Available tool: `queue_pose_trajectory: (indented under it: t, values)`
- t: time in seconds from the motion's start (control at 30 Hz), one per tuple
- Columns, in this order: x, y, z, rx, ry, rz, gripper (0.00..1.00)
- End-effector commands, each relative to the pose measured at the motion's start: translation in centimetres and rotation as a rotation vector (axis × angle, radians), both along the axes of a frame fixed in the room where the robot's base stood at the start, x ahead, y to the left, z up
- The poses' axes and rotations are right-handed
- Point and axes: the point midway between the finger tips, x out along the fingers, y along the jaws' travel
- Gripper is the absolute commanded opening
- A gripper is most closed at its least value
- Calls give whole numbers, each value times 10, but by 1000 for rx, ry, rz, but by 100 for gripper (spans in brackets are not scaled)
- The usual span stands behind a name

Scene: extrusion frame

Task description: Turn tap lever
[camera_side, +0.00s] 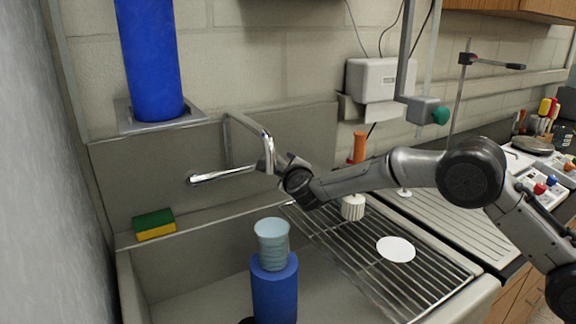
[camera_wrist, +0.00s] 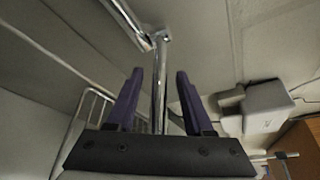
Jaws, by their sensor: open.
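The chrome tap (camera_side: 222,174) shows above the sink, with a long arm reaching left and a short upright part (camera_side: 267,152) at its right end. I cannot tell for certain which part is the lever. My gripper (camera_side: 281,163) is at this right end, its fingers small and partly hidden in the side view. In the wrist view, my gripper (camera_wrist: 160,74) is open, with two purple fingers spread apart. A chrome bar (camera_wrist: 159,95) runs between the fingers, up to a joint with another bar (camera_wrist: 130,20). I cannot tell whether either finger touches it.
A blue cylinder (camera_side: 274,290) with a pale cup (camera_side: 271,240) on top stands in the sink below. A sponge (camera_side: 154,224) lies on the ledge at left. A wire rack (camera_side: 345,245) spans the right of the sink. A large blue cylinder (camera_side: 150,60) stands on a wall shelf.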

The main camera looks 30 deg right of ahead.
Motion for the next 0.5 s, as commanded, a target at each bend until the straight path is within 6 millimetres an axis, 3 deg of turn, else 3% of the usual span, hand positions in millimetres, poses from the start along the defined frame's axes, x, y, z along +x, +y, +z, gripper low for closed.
queue_pose_trajectory:
  t: [0.5]
  values:
    - [2, -17, 1, -2, -6, 152, 52]
